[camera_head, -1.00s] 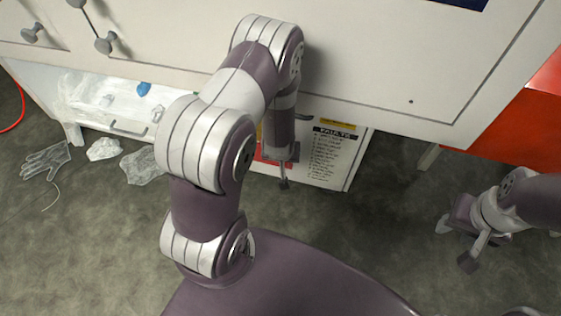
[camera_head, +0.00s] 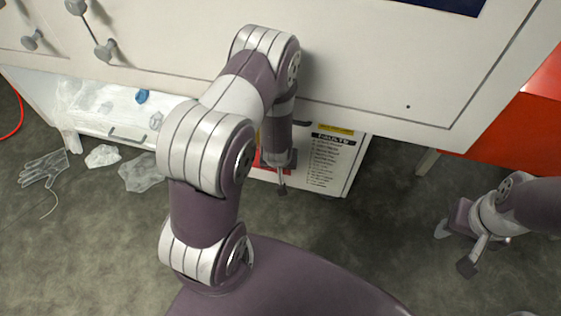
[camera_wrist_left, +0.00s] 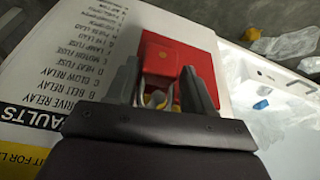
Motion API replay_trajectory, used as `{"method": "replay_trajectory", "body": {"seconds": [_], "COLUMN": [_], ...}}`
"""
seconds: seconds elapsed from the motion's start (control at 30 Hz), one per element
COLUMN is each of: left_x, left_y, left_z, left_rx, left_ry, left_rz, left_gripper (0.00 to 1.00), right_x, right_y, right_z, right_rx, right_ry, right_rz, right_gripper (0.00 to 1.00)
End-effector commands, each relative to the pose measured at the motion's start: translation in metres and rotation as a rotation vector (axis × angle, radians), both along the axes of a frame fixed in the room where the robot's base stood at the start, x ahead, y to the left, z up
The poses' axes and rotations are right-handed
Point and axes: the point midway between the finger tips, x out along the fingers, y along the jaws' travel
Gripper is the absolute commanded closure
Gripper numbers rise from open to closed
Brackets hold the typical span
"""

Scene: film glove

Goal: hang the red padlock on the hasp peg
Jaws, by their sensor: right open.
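The red padlock (camera_wrist_left: 161,60) shows in the left wrist view in front of a red square on a white printed panel (camera_wrist_left: 90,50). Its pale shackle points towards the camera, with something yellow beside it. My left gripper (camera_wrist_left: 160,72) has one finger on either side of the padlock; whether they touch it cannot be told. In the head view my left gripper (camera_head: 281,187) points down by the same panel (camera_head: 328,165). The padlock is not clear there, and I cannot make out the hasp peg. My right gripper (camera_head: 455,248) is open and empty over the floor.
A white cabinet (camera_head: 370,75) with grey knobs spans the back. An open white tray or drawer (camera_head: 110,125) holds clear film and a blue piece (camera_head: 142,96). A clear glove (camera_head: 42,168) and crumpled film (camera_head: 102,156) lie on the floor. A red box (camera_head: 520,125) stands right.

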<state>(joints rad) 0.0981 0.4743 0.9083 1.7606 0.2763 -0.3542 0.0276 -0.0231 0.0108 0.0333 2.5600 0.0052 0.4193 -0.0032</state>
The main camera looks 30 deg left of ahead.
Motion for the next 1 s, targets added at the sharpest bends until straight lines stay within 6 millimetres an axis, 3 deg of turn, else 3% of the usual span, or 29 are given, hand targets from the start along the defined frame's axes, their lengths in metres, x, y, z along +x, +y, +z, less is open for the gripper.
{"method": "replay_trajectory", "body": {"seconds": [0.03,0.47,0.8,1.0], "left_x": [0.016,0.015,-0.023,-0.039], "left_y": [0.001,0.0,-0.011,-0.015], "left_z": [0.007,0.014,0.093,0.118], "left_rx": [0.008,0.008,0.002,0.001], "left_ry": [-0.045,-0.046,-0.023,-0.012], "left_rz": [-0.003,-0.008,-0.004,-0.004], "left_gripper": [0.28,0.28,0.28,0.28], "right_x": [0.0,0.0,0.0,0.0], "right_y": [0.0,0.0,0.0,0.0], "right_z": [-0.001,0.004,0.049,0.061], "right_rx": [0.0,0.0,0.0,0.0], "right_ry": [0.0,0.0,0.0,0.0], "right_rz": [0.0,0.0,0.0,0.0], "right_gripper": [0.57,0.57,0.57,0.57]}}
